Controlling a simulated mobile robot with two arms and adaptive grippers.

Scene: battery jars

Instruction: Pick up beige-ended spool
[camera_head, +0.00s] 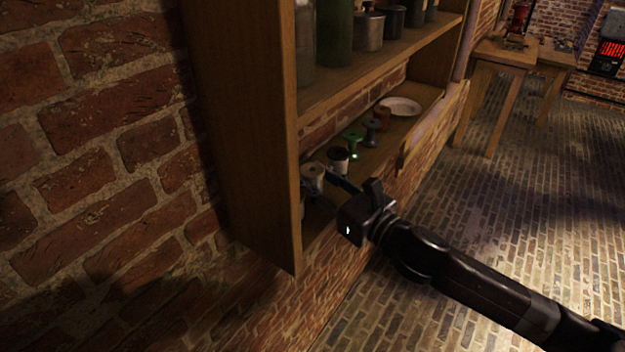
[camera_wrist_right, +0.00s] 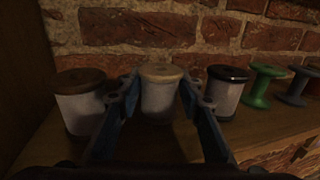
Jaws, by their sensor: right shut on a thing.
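The beige-ended spool (camera_wrist_right: 160,97) has a pale body and a beige top. It stands upright on the lower shelf between the two fingers of my right gripper (camera_wrist_right: 157,100) in the right wrist view. In the head view my right gripper (camera_head: 327,181) reaches into the lower shelf from the right, and the beige-ended spool (camera_head: 313,172) shows at its fingertips. The right gripper is shut on this spool. The spool's base is partly hidden by the dark, and I cannot tell whether it is off the shelf. My left gripper is in neither view.
A brown-ended spool (camera_wrist_right: 80,103) stands close on the left and a black-ended spool (camera_wrist_right: 224,90) close on the right. Green (camera_wrist_right: 262,86) and grey (camera_wrist_right: 299,86) spools stand farther right. A brick wall is behind. A white plate (camera_head: 402,106) lies farther along the wooden shelf.

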